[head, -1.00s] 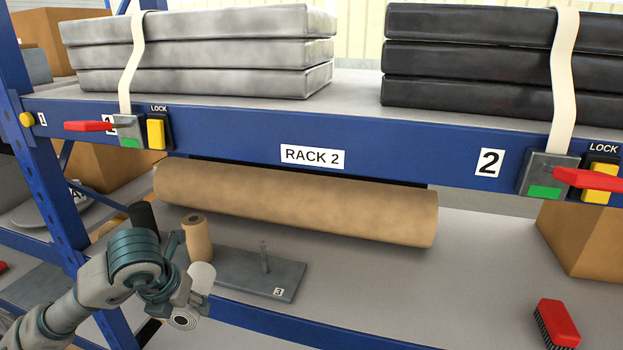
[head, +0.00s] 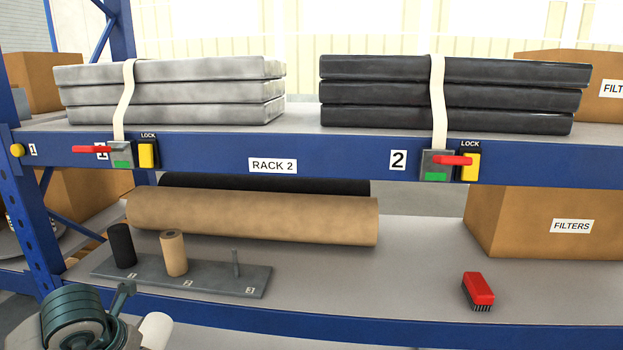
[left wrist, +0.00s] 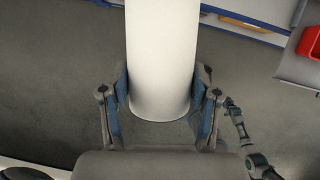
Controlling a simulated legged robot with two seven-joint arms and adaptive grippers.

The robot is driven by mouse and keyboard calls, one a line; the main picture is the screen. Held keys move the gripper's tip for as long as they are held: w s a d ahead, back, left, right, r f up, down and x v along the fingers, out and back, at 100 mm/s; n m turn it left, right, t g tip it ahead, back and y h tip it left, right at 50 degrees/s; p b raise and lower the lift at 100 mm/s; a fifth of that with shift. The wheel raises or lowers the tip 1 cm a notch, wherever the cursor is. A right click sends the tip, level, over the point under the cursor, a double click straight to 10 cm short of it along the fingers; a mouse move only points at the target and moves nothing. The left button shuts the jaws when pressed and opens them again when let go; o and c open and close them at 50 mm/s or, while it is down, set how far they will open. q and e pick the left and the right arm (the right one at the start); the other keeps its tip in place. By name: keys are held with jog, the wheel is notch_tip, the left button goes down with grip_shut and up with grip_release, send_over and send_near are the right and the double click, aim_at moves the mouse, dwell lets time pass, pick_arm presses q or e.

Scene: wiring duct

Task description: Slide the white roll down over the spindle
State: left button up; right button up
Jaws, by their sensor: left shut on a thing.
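The white roll (head: 156,331) is in my left gripper (head: 128,312) at the lower left of the head view, in front of and below the lower shelf. In the left wrist view the white roll (left wrist: 162,60) sits between both fingers of the left gripper (left wrist: 162,98), which are shut on it. The bare spindle (head: 236,263) stands upright at the right end of a grey base plate (head: 205,284), at the mark 3. The roll is apart from the spindle. My right gripper is not clearly seen.
A black roll (head: 121,246) and a tan roll (head: 173,254) stand on the same base. A red brush (head: 478,290) lies to the right, with free shelf between.

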pick_arm(q)
jog(key=w+d+f+n+g, duration=0.2)
jog(key=d+f+n+g, duration=0.1)
jog(key=f+n, duration=0.7)
jog(key=w+d+f+n+g, duration=0.2)
jog(key=d+f+n, duration=0.4)
jog(key=f+n, duration=0.3)
jog(key=w+d+f+n+g, duration=0.2)
jog(key=d+f+n+g, duration=0.2)
jog(key=f+n, duration=0.6)
jog(key=shift+w+d+f+n, duration=0.2)
jog(key=shift+w+f+n, duration=0.1)
jog(key=shift+n, duration=2.7)
